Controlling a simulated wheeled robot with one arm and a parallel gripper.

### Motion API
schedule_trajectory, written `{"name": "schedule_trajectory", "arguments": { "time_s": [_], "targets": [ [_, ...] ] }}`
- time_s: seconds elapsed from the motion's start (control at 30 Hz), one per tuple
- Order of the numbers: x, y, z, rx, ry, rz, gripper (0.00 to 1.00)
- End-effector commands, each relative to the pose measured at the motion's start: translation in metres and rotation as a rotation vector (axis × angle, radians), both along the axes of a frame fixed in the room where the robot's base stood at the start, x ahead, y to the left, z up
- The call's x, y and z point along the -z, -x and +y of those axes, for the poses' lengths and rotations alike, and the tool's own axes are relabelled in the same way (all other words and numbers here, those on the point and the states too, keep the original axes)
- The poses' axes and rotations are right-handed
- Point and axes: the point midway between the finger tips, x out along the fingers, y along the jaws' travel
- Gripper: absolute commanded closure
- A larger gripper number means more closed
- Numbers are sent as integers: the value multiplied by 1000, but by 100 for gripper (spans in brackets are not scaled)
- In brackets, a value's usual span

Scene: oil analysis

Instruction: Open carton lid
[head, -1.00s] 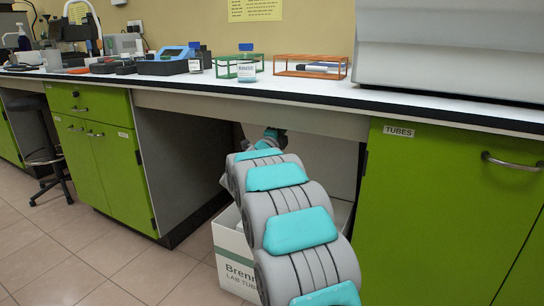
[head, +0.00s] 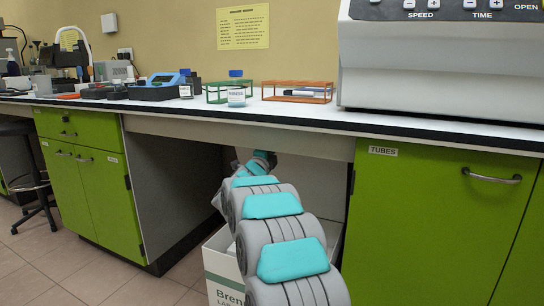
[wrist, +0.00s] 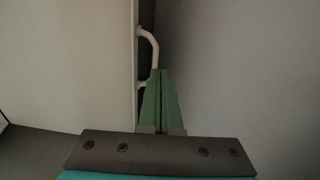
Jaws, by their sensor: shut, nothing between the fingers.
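The carton (head: 221,264) is a white box with a green printed label on the floor under the bench, at the lower middle of the head view. My arm crosses in front of it and hides most of its top, so I cannot tell how its lid flaps lie. My gripper (wrist: 160,74) shows in the wrist view with its two green fingers together and nothing between them. In the head view its fingers are hidden beyond my arm, under the bench. I cannot make out the carton for sure in the wrist view.
The bench top (head: 300,108) overhangs the knee space. Green cabinets (head: 435,225) stand on both sides of it. In the wrist view, a pale bent bar (wrist: 149,47) beside a dark gap is close to the fingertips. Bottles and racks stand on the bench.

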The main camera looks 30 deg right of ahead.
Motion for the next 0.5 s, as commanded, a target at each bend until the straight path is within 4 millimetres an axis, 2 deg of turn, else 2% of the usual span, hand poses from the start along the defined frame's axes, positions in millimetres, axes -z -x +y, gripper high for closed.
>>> {"name": "schedule_trajectory", "arguments": {
  "time_s": [0.5],
  "targets": [
    [10,50,64,-2,-2,-2,100]
  ]
}}
